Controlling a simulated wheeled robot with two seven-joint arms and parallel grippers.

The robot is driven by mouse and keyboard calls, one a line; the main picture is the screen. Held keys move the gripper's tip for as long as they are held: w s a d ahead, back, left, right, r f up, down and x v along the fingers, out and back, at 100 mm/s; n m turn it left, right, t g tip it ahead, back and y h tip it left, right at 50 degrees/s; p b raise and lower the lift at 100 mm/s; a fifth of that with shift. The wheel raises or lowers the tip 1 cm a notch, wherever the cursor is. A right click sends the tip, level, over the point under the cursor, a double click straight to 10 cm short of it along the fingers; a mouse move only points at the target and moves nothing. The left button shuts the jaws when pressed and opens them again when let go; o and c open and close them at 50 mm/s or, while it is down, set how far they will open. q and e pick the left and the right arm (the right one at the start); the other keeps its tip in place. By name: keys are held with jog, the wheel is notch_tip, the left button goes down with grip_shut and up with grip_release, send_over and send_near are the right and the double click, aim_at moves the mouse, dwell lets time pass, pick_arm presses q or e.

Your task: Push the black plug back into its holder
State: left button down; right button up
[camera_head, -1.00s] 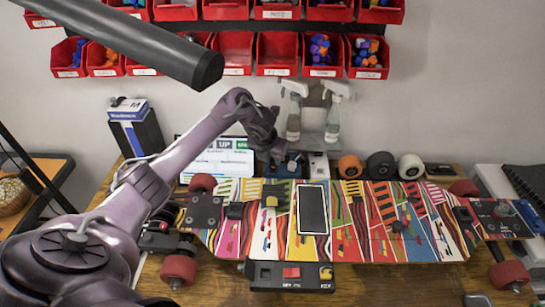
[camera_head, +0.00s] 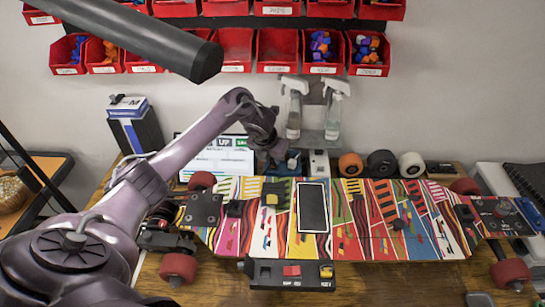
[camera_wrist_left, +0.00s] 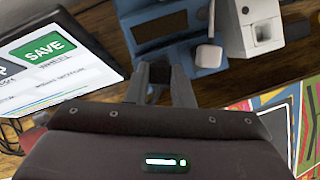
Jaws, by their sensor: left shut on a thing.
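My left gripper (camera_head: 277,163) is at the back of the bench, low beside a blue device (camera_head: 294,162). In the left wrist view its two fingers (camera_wrist_left: 160,82) are closed on a small dark piece (camera_wrist_left: 158,72), which looks like the black plug; the fingers hide most of it. The blue device (camera_wrist_left: 178,35) lies just beyond the fingertips, with a dark recess in its top and a pale rounded part. I cannot tell whether the recess is the plug's holder, or whether the plug touches the device. My right gripper is not in view.
The colourful skateboard deck (camera_head: 360,240) fills the front of the bench. A white boxy unit (camera_wrist_left: 250,28) stands right of the blue device. A screen reading SAVE (camera_head: 225,158) is left of the gripper. Spray bottles (camera_head: 293,115) and loose wheels (camera_head: 381,163) stand behind the deck.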

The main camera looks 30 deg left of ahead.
pick_arm(q)
jog(key=shift+f, duration=0.15)
dwell(0.5)
jog(key=shift+f+b, duration=0.35)
dwell(0.3)
jog(key=c, duration=0.9)
grip_release()
jog(key=shift+r, duration=0.2)
jog(key=shift+r+p, duration=3.85)
jog(key=shift+r, duration=0.5)
jog(key=shift+f, duration=0.1)
